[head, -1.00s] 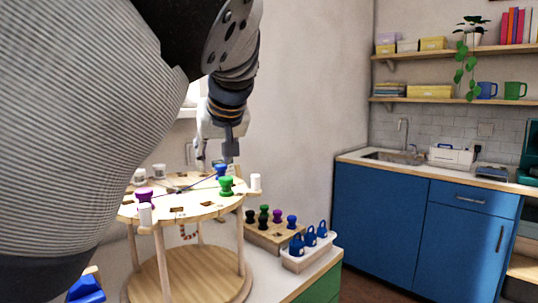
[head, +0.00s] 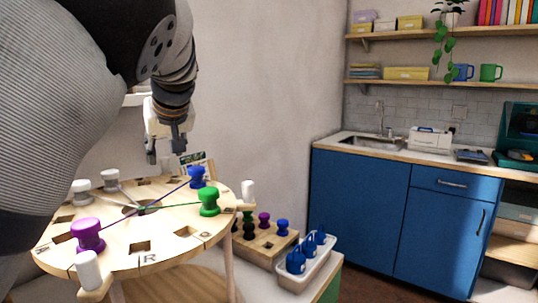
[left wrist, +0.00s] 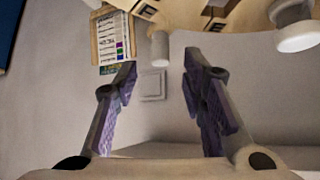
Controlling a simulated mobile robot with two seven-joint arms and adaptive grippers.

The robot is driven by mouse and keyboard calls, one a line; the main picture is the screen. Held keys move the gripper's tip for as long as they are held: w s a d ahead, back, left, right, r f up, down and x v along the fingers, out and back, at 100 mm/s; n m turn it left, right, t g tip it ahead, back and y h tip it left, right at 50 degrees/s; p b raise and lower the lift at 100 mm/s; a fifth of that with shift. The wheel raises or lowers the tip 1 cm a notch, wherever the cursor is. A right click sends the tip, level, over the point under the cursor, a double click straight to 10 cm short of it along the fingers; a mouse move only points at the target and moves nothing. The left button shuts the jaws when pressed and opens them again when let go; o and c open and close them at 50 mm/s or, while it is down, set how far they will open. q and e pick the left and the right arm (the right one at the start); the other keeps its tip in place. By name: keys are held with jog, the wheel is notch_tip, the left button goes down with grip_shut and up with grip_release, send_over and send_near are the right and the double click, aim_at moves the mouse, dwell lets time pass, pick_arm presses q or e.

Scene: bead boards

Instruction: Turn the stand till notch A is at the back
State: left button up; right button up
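The stand (head: 165,220) is a round pale wooden disc on legs, with rectangular notches around its edge. White posts stick up at the rim, front (head: 88,268) and right (head: 247,192). Letters are marked at the front edge, one like an R; I cannot pick out notch A. My left gripper (head: 165,150) hangs beyond the disc's back edge, empty. Its fingers are apart in the left wrist view (left wrist: 160,80), near a white post (left wrist: 160,46). My right gripper is not visible.
A wooden block with coloured bobbins (head: 262,246) and a white tray with blue items (head: 310,262) stand right of the stand. A card (head: 192,160) stands behind it. A blue cabinet with a sink (head: 375,142) is farther right. My left arm hides the upper left.

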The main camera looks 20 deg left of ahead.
aim_at(165, 158)
pick_arm(q)
jog(key=x, duration=0.5)
jog(key=shift+c, duration=0.6)
grip_shut()
jog(key=shift+w, duration=0.1)
